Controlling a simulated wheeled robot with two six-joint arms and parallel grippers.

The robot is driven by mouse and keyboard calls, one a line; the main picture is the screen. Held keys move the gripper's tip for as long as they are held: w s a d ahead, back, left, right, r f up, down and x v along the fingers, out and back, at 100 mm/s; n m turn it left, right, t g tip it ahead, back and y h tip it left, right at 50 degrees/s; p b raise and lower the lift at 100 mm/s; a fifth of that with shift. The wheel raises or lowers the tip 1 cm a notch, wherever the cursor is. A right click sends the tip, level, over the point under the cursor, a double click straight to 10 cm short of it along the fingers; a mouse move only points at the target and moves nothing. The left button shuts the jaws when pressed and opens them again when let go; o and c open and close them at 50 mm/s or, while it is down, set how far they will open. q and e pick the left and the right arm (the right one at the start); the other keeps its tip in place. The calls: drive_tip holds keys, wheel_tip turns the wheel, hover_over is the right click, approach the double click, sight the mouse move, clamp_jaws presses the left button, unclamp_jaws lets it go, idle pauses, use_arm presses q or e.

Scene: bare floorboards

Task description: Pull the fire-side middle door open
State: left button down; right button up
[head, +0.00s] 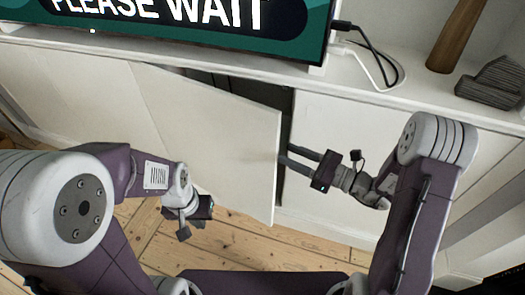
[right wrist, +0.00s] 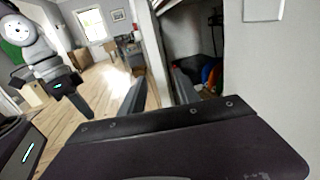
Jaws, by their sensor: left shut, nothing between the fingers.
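The white middle door (head: 215,130) of the low cabinet stands partly open in the head view. Its left side meets the cabinet and its free right edge swings out over the floor. My right gripper (head: 285,153) is at this free edge, fingers apart. In the right wrist view the door's edge (right wrist: 154,50) shows between the two spread fingers of the right gripper (right wrist: 160,92); I cannot tell whether either finger touches it. My left gripper (head: 188,225) is shut and empty, low in front of the door. It also shows in the right wrist view (right wrist: 75,100).
A screen (head: 170,25) stands on the cabinet top, with black and white cables (head: 370,65) beside it. A brown wooden post and a dark grey block (head: 492,82) are at the right. Coloured items (right wrist: 211,77) lie inside the dark cabinet. Bare floorboards (head: 235,245) are in front.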

sight(264, 144)
drive_tip(key=b+x, duration=0.2)
drive_tip(key=x, duration=0.6)
drive_tip(key=shift+s+a+r, duration=0.1)
drive_tip(key=shift+w+a+r, duration=0.1)
drive_tip(key=shift+w+a, duration=0.2)
drive_tip(key=shift+a, duration=0.1)
clamp_jaws()
idle(0.9)
